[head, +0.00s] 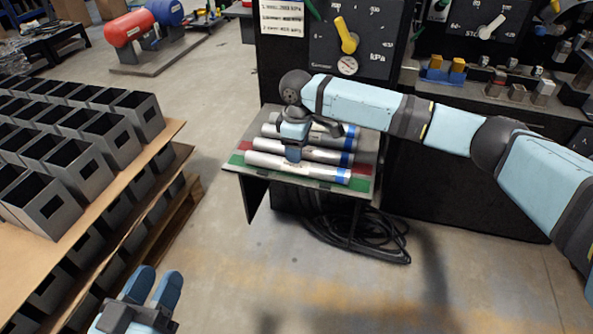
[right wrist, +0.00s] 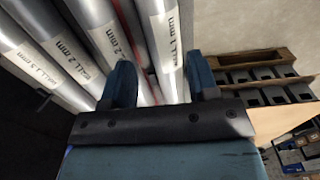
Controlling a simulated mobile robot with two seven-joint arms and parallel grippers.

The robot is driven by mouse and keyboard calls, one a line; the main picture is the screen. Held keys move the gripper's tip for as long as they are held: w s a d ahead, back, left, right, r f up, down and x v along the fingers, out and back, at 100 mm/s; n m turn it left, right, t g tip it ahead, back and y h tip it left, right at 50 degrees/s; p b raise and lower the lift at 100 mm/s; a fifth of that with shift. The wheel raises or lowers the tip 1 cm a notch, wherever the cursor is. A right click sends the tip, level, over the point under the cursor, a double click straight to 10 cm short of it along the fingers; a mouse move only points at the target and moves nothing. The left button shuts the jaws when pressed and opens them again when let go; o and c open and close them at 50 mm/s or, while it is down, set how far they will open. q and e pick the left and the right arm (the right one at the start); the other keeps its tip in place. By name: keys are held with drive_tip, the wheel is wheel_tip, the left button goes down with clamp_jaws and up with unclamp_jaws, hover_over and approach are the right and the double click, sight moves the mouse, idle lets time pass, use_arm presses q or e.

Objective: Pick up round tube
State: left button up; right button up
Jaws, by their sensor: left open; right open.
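Several silvery round tubes with blue bands lie side by side on a small table (head: 243,184). The front tube (head: 315,172) is nearest to me in the head view. In the right wrist view, labels on the tubes show different wall sizes, and the tube marked "WALL 1 mm" (right wrist: 167,40) runs between the fingers. My right gripper (right wrist: 160,85) is open, with its fingers apart around that tube; I cannot tell whether they touch it. In the head view the right gripper is over the tubes and its fingertips are hidden. My left gripper (head: 167,286) is open and empty at the bottom left.
A wooden rack (head: 150,155) with several grey open boxes stands at the left. A dark panel (head: 360,50) with a yellow lever stands behind the table. Black cable (head: 365,240) lies coiled under the table. The floor in front is clear.

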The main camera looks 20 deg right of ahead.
sight(297, 167)
wheel_tip(297, 167, down, 5)
drive_tip(key=b, duration=0.3)
drive_tip(key=shift+s+a+f, duration=0.1)
drive_tip(key=shift+s+f, duration=0.05)
use_arm(q)
wheel_tip(297, 167, down, 5)
drive_tip(key=shift+d+r+m+g, duration=0.15)
drive_tip(key=shift+m+g, duration=0.15)
drive_tip(key=shift+g, duration=0.7)
use_arm(e)
drive_tip(key=c, duration=0.9)
drive_tip(key=shift+o, duration=0.2)
